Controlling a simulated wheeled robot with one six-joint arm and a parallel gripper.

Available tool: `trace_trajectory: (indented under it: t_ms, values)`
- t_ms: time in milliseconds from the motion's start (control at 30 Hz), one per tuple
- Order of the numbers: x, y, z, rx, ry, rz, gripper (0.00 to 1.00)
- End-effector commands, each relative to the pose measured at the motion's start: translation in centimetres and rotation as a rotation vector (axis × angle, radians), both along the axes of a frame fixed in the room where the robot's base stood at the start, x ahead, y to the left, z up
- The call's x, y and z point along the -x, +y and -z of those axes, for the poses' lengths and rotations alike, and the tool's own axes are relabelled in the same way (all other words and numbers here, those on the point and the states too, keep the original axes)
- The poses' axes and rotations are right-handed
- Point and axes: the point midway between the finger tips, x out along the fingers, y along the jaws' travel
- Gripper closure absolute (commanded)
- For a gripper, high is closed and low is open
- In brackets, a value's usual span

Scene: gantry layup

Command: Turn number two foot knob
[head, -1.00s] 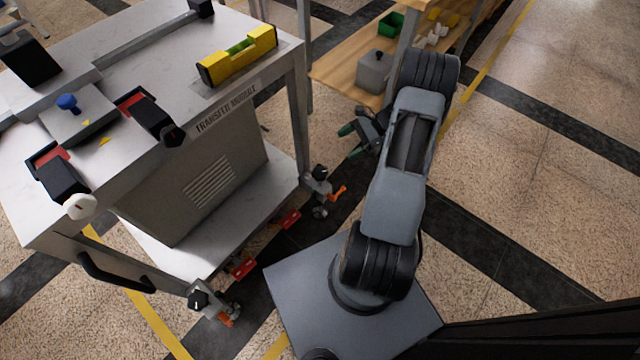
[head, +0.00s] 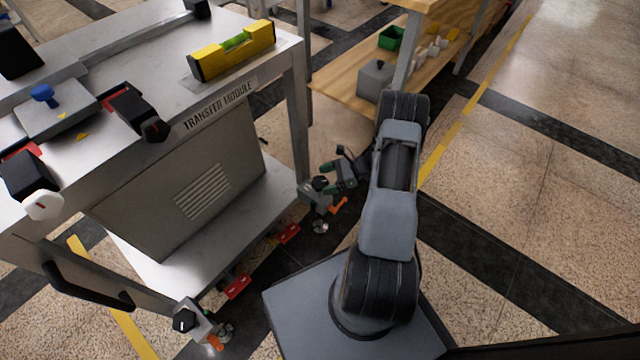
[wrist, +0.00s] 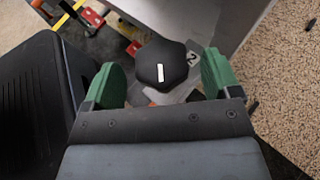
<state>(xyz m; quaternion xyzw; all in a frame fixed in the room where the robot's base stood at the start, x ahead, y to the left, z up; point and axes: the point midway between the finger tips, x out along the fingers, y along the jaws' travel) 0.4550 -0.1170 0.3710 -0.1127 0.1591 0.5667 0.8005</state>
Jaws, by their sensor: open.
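The number two foot knob (wrist: 161,64) is a black lobed knob with a white mark, beside a grey plate bearing a "2" in the wrist view. In the head view the foot (head: 319,226) stands at the cart's far right corner, with its knob partly hidden by my gripper. My gripper (wrist: 160,78) is open, its green pads on either side of the knob with a gap to each. I cannot tell how deep the knob sits between them. In the head view my gripper (head: 335,182) is right at that corner.
The transfer module cart (head: 215,165) stands left of my arm, its leg close to my gripper. Another foot knob (head: 184,320) is at the near corner. Red brackets (head: 237,287) line the lower edge. A wooden shelf (head: 340,85) stands behind.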

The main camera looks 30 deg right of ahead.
Motion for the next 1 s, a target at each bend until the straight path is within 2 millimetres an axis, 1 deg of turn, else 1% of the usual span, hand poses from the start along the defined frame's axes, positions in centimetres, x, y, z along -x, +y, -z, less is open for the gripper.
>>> trace_trajectory:
  t_ms: [100,267,633,667,1000]
  values:
    - [-0.4,1.2,0.7,0.0,0.0,-0.002,0.17]
    - [-0.8,2.1,1.0,0.0,0.0,0.0,0.17]
    - [-0.8,2.4,1.0,0.0,0.0,0.0,0.17]
    - [-0.8,2.4,1.0,0.0,0.0,0.0,0.19]
    - [-0.8,2.4,1.0,0.0,0.0,0.0,0.52]
